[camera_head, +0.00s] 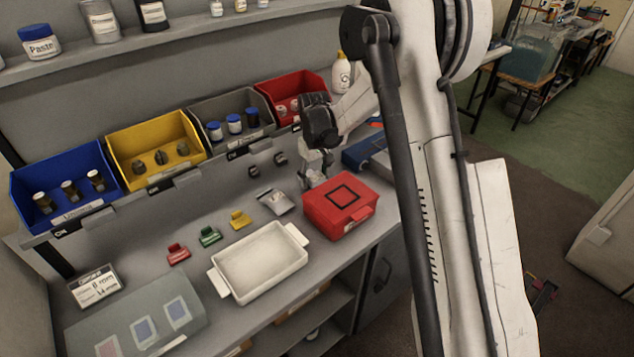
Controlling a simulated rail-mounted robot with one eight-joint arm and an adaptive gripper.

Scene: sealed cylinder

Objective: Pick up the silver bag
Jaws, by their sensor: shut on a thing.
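The silver bag (275,201) is a small crumpled grey packet with a dark label. It shows low at the grey bench top, left of the red box. My gripper (312,176) is low at the bench, just right of and behind the bag and behind the red box. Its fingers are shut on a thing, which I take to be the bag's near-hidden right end. The exact contact between the fingers is too small to make out.
The red box (340,207) stands close in front of my gripper. A white tray (259,262) and red, green and yellow clips lie left. Blue (70,184), yellow (155,145), grey and red bins line the back. A blue object (365,150) lies right of my gripper.

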